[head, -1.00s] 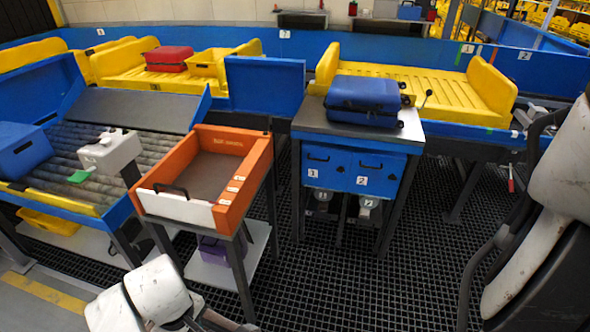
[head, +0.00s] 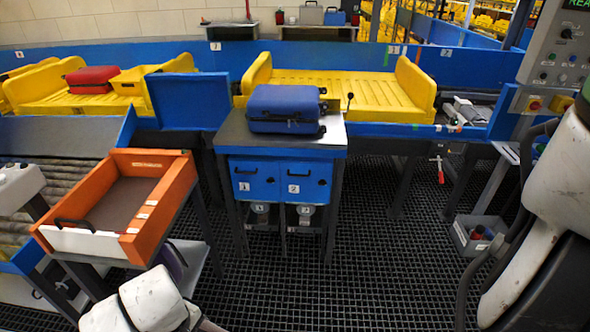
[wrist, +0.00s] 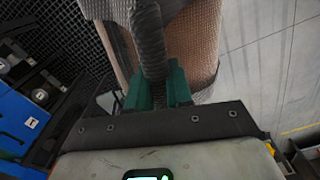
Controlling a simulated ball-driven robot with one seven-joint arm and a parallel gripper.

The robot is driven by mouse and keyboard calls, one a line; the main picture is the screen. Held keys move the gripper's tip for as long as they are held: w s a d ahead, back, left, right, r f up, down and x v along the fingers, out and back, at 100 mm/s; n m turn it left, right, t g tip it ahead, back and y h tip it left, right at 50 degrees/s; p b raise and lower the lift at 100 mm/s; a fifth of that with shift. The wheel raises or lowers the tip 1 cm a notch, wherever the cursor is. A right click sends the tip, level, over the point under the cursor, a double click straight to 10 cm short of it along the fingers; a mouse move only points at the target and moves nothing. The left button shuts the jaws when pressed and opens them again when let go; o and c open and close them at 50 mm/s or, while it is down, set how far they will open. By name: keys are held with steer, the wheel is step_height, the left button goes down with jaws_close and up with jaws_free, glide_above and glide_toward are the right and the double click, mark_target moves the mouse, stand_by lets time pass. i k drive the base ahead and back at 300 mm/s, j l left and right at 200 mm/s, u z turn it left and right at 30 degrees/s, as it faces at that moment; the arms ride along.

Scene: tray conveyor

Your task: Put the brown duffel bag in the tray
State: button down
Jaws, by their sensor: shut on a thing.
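In the wrist view, my gripper (wrist: 157,92) has its green fingers closed around a dark grey strap or handle of the brown duffel bag (wrist: 203,42). The woven brown bag hangs beyond the fingers, and its far part is cut off by the frame. Neither the bag nor the fingers show in the head view. In the head view, an empty yellow tray (head: 340,91) with raised ends sits on the blue conveyor, behind the metal stand.
A blue suitcase (head: 285,110) lies on the stand (head: 232,128) before the tray. An orange bin (head: 165,205) is at left. Another yellow tray (head: 40,88) holds a red suitcase (head: 92,79) and a yellow box (head: 132,80). Dark grid floor is open at centre right; a grey bin (head: 478,238) stands there.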

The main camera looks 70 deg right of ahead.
mark_target(374, 97)
steer(key=z, duration=1.2)
steer(key=l+z, duration=0.15)
steer(key=z, duration=0.3)
steer(key=i+l+z, duration=0.1)
steer(key=z, duration=0.3)
steer(key=i+l, duration=1)
